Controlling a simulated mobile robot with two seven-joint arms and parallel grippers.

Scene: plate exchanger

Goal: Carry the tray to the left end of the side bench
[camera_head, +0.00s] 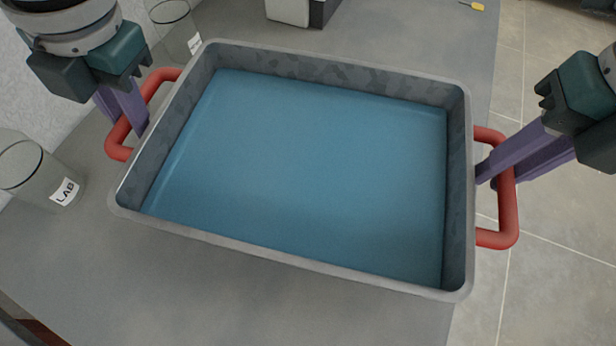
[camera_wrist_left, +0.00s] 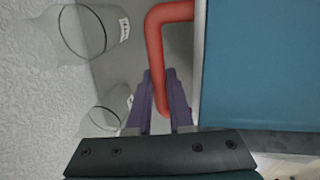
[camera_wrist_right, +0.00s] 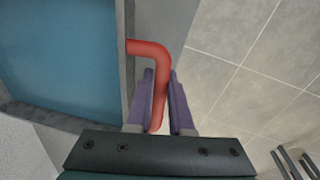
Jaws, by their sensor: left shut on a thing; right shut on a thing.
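The tray (camera_head: 300,255) is a grey metal pan with a blue inside floor and a red handle at each end. It lies over the grey bench in the head view, slightly turned; I cannot tell whether it touches the bench top. My left gripper (camera_head: 137,120) is shut on the left red handle (camera_head: 118,143), which also shows in the left wrist view (camera_wrist_left: 155,45). My right gripper (camera_head: 487,170) is shut on the right red handle (camera_head: 508,215), which also shows in the right wrist view (camera_wrist_right: 150,50). The tray is empty.
A glass beaker labelled LAB (camera_head: 25,165) stands close to the tray's left side. Another glass vessel (camera_head: 175,30) stands behind its far left corner. A grey and black box (camera_head: 290,10) and a yellow tool (camera_head: 472,5) are at the back. The bench (camera_head: 250,310) ends at the right above a tiled floor (camera_head: 560,270).

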